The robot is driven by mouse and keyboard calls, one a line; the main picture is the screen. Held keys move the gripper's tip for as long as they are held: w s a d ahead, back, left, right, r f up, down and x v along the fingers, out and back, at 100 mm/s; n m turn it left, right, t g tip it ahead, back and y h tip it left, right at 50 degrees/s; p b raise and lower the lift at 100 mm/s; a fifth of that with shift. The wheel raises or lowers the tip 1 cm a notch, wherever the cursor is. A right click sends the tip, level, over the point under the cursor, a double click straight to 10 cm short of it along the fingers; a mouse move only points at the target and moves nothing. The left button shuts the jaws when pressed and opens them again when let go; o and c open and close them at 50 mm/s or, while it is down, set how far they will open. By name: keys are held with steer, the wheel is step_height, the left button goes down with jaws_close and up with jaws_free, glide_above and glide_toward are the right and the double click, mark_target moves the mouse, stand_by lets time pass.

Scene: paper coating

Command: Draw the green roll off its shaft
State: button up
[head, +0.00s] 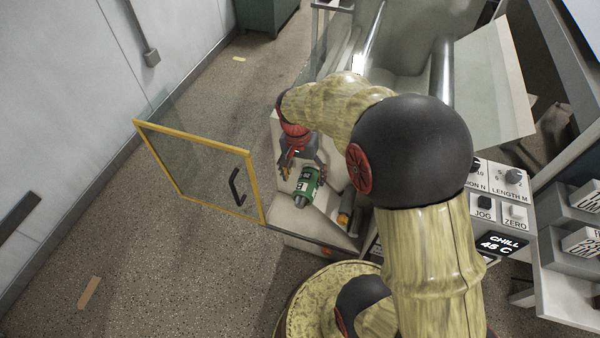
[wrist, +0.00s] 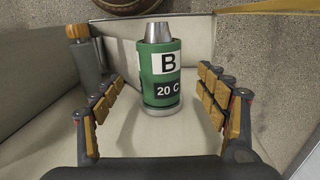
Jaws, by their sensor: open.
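The green roll (wrist: 160,72) has a white "B" label and a black "20 C" label. A grey metal tapered end (wrist: 158,32) sticks out of it, and it sits over a pale machine surface. In the head view the green roll (head: 308,181) lies tilted just below my gripper (head: 303,172). In the wrist view my gripper (wrist: 162,112) is open, with one padded finger on each side of the roll. Gaps show between the pads and the roll. The roll's far side and the rest of its shaft are hidden.
A yellow-framed clear door (head: 208,172) with a black handle stands open to the left. A control panel (head: 497,205) stands at the right. Floor at the left is mostly clear.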

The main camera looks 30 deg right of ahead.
mark_target(305, 185)
steer(key=f+b, duration=0.1)
steer(key=f, duration=0.4)
steer(key=f+b, duration=0.1)
steer(key=f, duration=0.1)
steer(key=shift+s+d+f+b, duration=0.2)
steer(key=shift+s+b, duration=0.1)
steer(key=shift+s, duration=0.05)
steer(key=c, duration=0.4)
steer(key=c, duration=1)
